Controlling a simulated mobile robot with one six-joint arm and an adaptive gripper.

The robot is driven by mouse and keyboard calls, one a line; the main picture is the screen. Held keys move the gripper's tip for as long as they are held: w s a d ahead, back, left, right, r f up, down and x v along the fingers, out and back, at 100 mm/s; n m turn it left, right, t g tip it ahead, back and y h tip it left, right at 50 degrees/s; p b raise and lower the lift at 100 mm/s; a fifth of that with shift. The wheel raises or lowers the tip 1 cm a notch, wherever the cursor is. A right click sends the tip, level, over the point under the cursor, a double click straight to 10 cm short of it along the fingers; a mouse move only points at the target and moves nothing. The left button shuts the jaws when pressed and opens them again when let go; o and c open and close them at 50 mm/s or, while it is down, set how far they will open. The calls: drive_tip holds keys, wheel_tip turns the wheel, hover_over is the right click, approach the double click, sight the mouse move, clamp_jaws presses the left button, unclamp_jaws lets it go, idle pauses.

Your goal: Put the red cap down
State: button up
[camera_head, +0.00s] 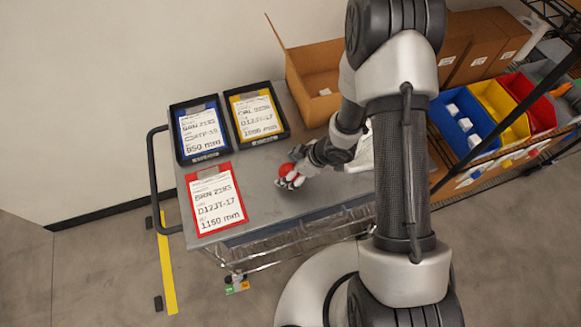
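The red cap (287,170) is a small rounded red piece at the end of my arm, over the grey cart top. My gripper (289,181) is at the cap, with its fingers around it, and appears closed on it. The fingers partly hide the cap. I cannot tell whether the cap touches the cart top (262,203) or hangs just above it.
A red-framed card (214,200) lies left of the gripper. Trays with a blue card (201,129) and a yellow card (255,113) are behind. An open cardboard box (318,107) stands at the back. Blue, yellow and red bins (461,122) are right. Bare cart top surrounds the gripper.

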drive_tip(key=shift+s+d, duration=0.2)
drive_tip(key=shift+s, duration=0.05)
